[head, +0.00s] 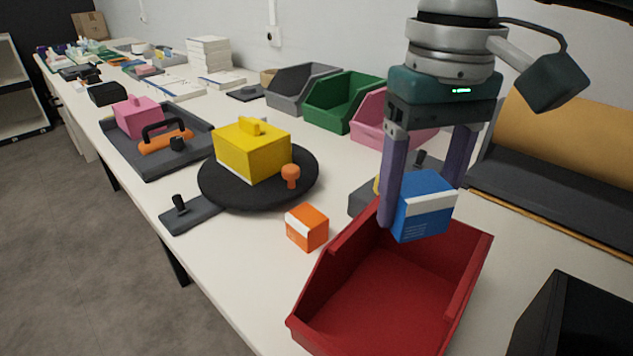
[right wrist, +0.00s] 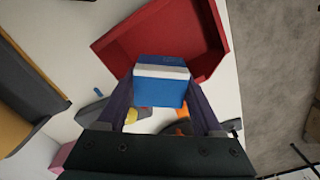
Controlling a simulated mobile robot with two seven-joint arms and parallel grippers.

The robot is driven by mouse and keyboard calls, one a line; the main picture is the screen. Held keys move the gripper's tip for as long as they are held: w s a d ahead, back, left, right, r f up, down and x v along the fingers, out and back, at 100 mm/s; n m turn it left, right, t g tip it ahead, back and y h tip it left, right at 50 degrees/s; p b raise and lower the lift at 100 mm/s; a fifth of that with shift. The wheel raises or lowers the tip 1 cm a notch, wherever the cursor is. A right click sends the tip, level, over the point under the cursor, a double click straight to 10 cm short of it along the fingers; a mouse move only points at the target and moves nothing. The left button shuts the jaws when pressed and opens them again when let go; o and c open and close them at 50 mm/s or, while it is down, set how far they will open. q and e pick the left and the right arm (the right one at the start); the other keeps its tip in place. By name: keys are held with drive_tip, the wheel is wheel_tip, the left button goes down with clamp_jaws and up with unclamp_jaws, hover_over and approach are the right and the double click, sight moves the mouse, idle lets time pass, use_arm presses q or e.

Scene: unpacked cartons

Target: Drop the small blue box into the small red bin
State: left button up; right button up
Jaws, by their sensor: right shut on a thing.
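The small blue box (head: 424,208) has a white band and is held between the two fingers of my right gripper (head: 425,200). It hangs over the back part of the small red bin (head: 470,275), which stands on the white table. The inside of the bin that shows in the head view is empty. In the right wrist view the blue box (right wrist: 160,88) sits between the fingertips (right wrist: 160,95), with the red bin (right wrist: 120,45) beyond it. My left gripper is in neither view.
An orange box (head: 307,227) stands left of the bin. A yellow box (head: 250,150) sits on a round black tray (head: 222,192). Green (head: 340,103), grey (head: 300,85) and pink (head: 378,130) bins stand behind. A black container (head: 565,320) is at the lower right.

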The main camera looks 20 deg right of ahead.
wheel_tip(320, 180, down, 5)
drive_tip(key=b, duration=0.2)
drive_tip(key=shift+b, duration=0.3)
drive_tip(key=o, duration=1.4)
drive_tip(key=shift+c, duration=0.2)
wheel_tip(320, 180, up, 10)
drive_tip(key=shift+f, duration=0.1)
